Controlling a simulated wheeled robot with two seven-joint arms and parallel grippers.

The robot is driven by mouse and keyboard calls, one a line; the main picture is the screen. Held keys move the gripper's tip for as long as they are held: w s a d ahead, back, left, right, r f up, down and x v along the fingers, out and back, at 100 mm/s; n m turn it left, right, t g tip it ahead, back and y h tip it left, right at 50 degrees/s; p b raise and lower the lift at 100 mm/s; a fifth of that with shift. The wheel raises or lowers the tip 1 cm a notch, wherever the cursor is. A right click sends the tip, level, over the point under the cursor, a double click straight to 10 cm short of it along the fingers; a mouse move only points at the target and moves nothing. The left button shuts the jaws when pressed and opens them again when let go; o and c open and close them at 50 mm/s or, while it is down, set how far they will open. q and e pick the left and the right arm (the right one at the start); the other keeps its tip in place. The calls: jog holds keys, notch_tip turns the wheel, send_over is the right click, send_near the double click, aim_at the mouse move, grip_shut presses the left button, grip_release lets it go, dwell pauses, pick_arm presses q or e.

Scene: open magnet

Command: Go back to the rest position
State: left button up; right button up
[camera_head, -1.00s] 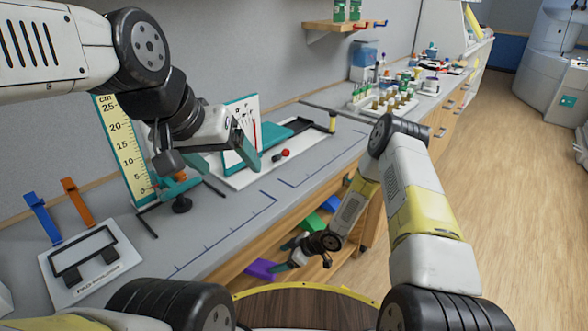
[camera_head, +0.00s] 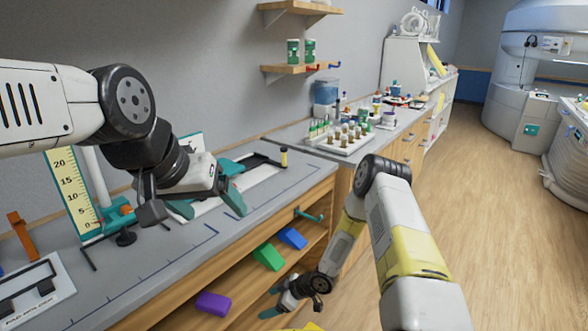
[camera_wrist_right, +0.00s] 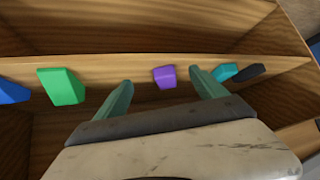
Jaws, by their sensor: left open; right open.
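My left gripper (camera_head: 208,204) is open and empty above the grey bench top, beside the cm scale (camera_head: 72,188). My right gripper (camera_head: 272,302) is open and low in front of the bench's open shelves, in the head view. In the right wrist view its two teal fingers (camera_wrist_right: 160,90) stand apart with nothing held. A purple block (camera_wrist_right: 164,77) shows between them in the picture, lying on the shelf beyond. The purple block also shows in the head view (camera_head: 213,302), left of the right gripper.
A green block (camera_head: 268,257) and a blue block (camera_head: 292,238) lie on the shelf. The bench (camera_head: 160,268) runs along the wall, with a rack of vials (camera_head: 345,140) farther back. A wooden wall shelf (camera_head: 300,68) hangs above. Wooden floor (camera_head: 500,230) is open at right.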

jog(key=w+d+r+m+t+h, duration=0.1)
jog(key=w+d+r+h, duration=0.1)
jog(key=w+d+r, duration=0.45)
jog(key=w+d+r+m+t+h, duration=0.1)
jog(key=w+d+r+h, duration=0.15)
jog(key=r, duration=0.65)
jog(key=s+d+r+m+t+h, duration=0.15)
jog(key=d+r, duration=0.25)
jog(key=r, duration=0.4)
jog(key=d+r+m+h, duration=0.1)
jog(key=d+r+m, duration=0.3)
jog(key=r, duration=0.5)
jog(key=s+d+r+m+h, duration=0.1)
jog(key=s+d+r, duration=0.2)
jog(key=s+r, duration=0.3)
jog(key=s+d+r+m, duration=0.2)
jog(key=s+d+r, duration=0.15)
jog(key=r, duration=0.35)
jog(key=s+r+m, duration=0.2)
jog(key=s+r, duration=0.1)
jog(key=s, duration=0.6)
jog(key=s+a+r+m+y, duration=0.1)
jog(key=s+r, duration=0.3)
jog(key=s, duration=0.5)
jog(key=shift+s+r+m+y, duration=0.25)
jog(key=shift+s+m+y, duration=0.05)
jog(key=shift+s+m, duration=0.05)
jog(key=shift+a, duration=0.1)
